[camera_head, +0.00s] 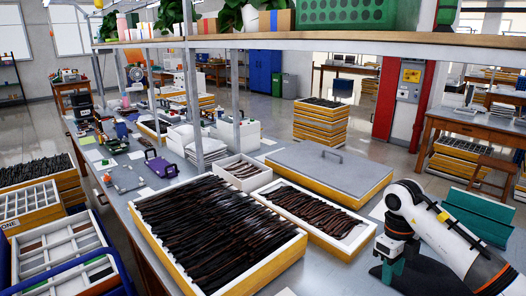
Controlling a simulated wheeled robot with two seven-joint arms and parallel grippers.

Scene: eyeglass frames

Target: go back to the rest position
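Dark eyeglass frame parts (205,225) fill a large yellow-sided tray (266,273) on the workbench. More dark parts (311,207) lie in a smaller tray (340,247) to its right. My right arm comes in from the lower right, and its gripper (392,272) points down over the bench's right front, right of the smaller tray. It is apart from the parts in the trays. Its fingers are dark and small, and I cannot make out whether they are open or shut. My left gripper is not in view.
A grey lidded box (325,163) sits behind the smaller tray, with a small white box (243,172) left of it. A shelf (330,40) spans above the bench. Teal holders (478,216) stand at the right. Divided trays (62,250) are at the lower left.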

